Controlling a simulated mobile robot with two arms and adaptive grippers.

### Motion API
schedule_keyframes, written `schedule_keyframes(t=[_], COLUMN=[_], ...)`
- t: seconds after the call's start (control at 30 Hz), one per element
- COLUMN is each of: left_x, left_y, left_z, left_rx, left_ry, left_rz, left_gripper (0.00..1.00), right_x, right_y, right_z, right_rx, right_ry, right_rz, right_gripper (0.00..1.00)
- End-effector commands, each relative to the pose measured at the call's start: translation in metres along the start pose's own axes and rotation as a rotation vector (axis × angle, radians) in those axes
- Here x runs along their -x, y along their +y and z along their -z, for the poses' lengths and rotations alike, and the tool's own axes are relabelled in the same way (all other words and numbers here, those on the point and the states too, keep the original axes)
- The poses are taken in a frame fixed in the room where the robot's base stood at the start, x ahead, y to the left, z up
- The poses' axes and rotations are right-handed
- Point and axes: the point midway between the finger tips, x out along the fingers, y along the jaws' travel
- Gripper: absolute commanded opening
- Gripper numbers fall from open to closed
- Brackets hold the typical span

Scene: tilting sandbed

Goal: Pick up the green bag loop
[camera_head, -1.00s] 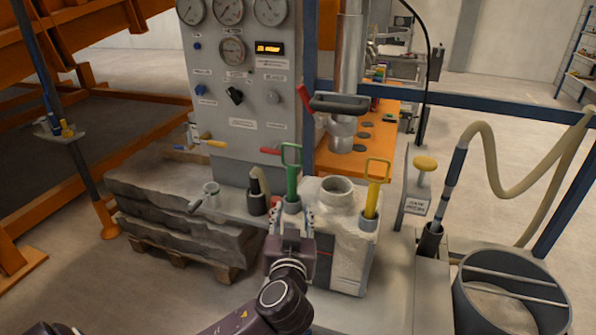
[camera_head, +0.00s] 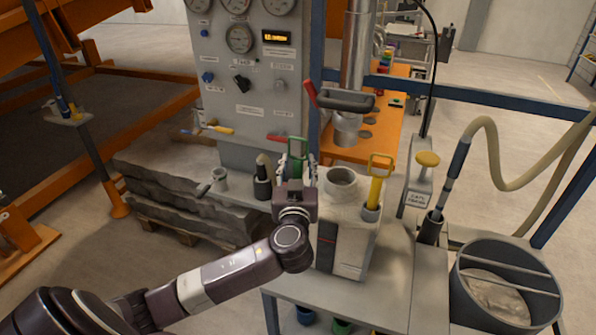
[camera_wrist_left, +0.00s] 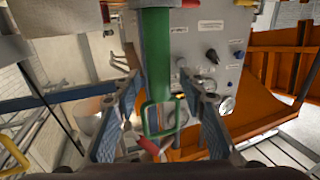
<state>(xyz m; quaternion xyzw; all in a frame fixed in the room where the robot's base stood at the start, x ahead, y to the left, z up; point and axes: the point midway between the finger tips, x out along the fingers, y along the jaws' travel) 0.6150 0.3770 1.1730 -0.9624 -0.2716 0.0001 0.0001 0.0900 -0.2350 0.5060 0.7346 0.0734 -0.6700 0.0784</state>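The green bag loop (camera_head: 298,147) stands upright on the bench in front of the grey panel, its top showing above my gripper in the head view. My left gripper (camera_head: 297,167) is at it, hiding its lower part. In the left wrist view the green loop (camera_wrist_left: 148,117) and its thick green shaft (camera_wrist_left: 155,50) lie between the two fingers. The fingers are spread, with visible gaps on both sides of the green. My right gripper is not in view.
A yellow loop (camera_head: 381,160) stands to the right, beyond a white round-mouthed vessel (camera_head: 341,178). A grey bin (camera_head: 505,290) stands at the right.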

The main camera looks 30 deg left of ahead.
Motion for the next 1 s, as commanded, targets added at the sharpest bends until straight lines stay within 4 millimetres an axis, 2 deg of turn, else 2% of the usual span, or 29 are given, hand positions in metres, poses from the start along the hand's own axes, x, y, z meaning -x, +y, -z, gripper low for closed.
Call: schedule_keyframes(t=[0.17,0.5,0.83,1.0], left_x=[0.0002,0.0004,0.0004,0.0], left_y=[0.0001,0.0001,0.0001,0.0003], left_z=[-0.0009,-0.001,-0.0002,0.0077], left_rx=[0.0,0.0,0.0,0.003], left_ry=[-0.001,-0.001,-0.001,0.0], left_rz=[0.0,0.0,0.0,0.001], left_gripper=[0.38,0.01,0.0,0.0], right_x=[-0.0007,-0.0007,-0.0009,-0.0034], right_y=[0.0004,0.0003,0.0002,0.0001], right_z=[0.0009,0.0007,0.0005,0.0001], right_rx=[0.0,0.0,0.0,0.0], right_ry=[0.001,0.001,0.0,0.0], right_rz=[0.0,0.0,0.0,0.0], right_gripper=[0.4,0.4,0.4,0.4])
